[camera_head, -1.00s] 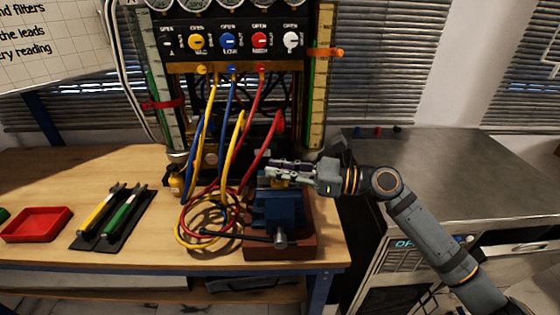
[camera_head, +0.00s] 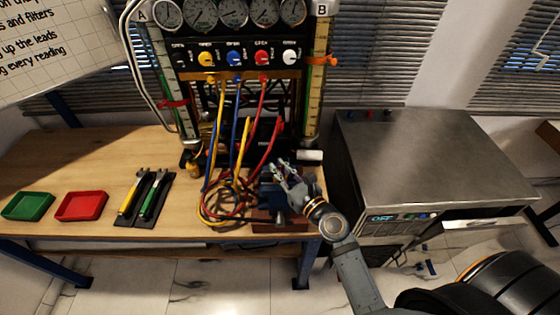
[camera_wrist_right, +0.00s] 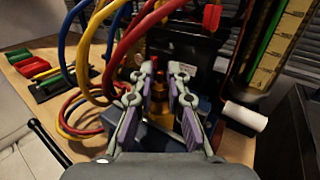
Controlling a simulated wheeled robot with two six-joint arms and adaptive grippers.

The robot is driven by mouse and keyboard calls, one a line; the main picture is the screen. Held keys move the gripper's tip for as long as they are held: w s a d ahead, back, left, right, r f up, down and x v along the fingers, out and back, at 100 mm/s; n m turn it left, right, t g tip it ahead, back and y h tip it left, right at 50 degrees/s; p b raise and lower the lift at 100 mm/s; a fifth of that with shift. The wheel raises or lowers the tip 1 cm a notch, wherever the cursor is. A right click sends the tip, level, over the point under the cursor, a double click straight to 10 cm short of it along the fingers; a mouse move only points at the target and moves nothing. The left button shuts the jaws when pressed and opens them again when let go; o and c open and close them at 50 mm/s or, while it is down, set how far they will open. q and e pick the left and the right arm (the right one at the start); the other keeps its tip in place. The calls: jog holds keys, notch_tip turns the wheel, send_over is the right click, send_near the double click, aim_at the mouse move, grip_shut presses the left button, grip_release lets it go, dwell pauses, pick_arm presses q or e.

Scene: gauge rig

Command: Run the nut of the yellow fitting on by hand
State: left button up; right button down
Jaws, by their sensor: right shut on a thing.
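My right gripper (camera_head: 282,169) is over the blue vise (camera_head: 268,194) on the bench, reaching in from the lower right. In the right wrist view its two fingers (camera_wrist_right: 163,72) are closed on the brass-yellow fitting (camera_wrist_right: 157,82), which stands upright between them. The fingers cover part of the fitting, so I cannot tell how far its nut is threaded on. The blue vise (camera_wrist_right: 150,143) shows below the fingers. In the head view the fitting is mostly hidden behind the gripper. My left gripper is not in view.
Yellow, blue and red hoses (camera_head: 240,130) hang from the gauge panel (camera_head: 235,55) and coil beside the vise. A green tray (camera_head: 28,206), a red tray (camera_head: 82,206) and two tools on a black mat (camera_head: 133,219) lie left. A steel-topped cabinet (camera_head: 420,160) stands right.

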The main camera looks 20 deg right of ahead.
jog(key=shift+m+h, duration=0.3)
jog(key=shift+h, duration=0.1)
jog(key=c, duration=1.3)
grip_release()
jog(key=v, duration=1.2)
jog(key=shift+a, duration=0.15)
